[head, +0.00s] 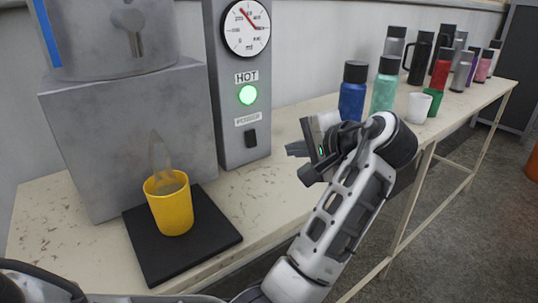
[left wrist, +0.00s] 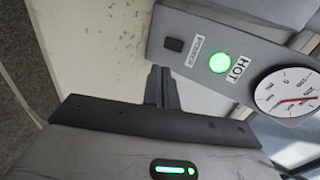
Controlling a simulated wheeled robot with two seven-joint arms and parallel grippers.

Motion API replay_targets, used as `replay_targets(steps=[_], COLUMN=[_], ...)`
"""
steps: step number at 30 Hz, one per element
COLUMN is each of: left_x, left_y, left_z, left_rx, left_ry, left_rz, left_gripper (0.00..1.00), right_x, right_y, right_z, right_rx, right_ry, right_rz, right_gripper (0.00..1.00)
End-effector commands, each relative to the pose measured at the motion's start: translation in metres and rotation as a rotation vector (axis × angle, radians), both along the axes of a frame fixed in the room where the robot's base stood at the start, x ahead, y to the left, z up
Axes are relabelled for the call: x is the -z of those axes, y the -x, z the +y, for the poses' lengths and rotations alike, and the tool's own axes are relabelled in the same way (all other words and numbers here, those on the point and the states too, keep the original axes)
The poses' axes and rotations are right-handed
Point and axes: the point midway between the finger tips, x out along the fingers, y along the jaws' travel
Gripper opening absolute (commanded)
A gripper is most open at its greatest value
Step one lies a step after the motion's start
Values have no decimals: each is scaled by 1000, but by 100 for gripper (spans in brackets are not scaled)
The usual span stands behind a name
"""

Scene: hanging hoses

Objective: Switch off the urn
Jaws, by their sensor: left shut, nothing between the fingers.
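The urn (head: 95,40) is a grey metal cylinder with a tap, on a grey block at the left. Beside it stands a grey control panel (head: 228,130), with a dial, a lit green HOT lamp (head: 247,95) and a black switch (head: 250,138) labelled POWER. In the left wrist view the switch (left wrist: 173,44) and the glowing lamp (left wrist: 219,62) show clearly. I cannot tell which way the switch is tipped. My left gripper (head: 297,149) is shut and empty, to the right of the switch and apart from it. Its fingers (left wrist: 161,85) point towards the panel side. My right gripper is not seen.
A yellow cup (head: 172,208) with brownish contents stands on a black mat (head: 145,258) below the tap, with steam above it. Several bottles, among them a blue one (head: 352,95), and a white mug (head: 419,107) stand on the bench at the right. The bench between panel and bottles is clear.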

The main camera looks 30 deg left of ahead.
Motion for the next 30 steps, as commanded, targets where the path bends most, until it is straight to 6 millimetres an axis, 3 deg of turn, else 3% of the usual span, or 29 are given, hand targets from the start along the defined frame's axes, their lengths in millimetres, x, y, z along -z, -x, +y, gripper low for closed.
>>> replay_targets(steps=[16, 30], left_x=[9, 52], left_y=[-3, -34], left_z=[9, 86], left_rx=[-2, -3], left_ry=[-2, -2], left_rz=[2, 2], left_gripper=[0, 0], right_x=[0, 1], right_y=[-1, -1], right_z=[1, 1], right_rx=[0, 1], right_ry=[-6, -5], right_rz=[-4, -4], right_gripper=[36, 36])
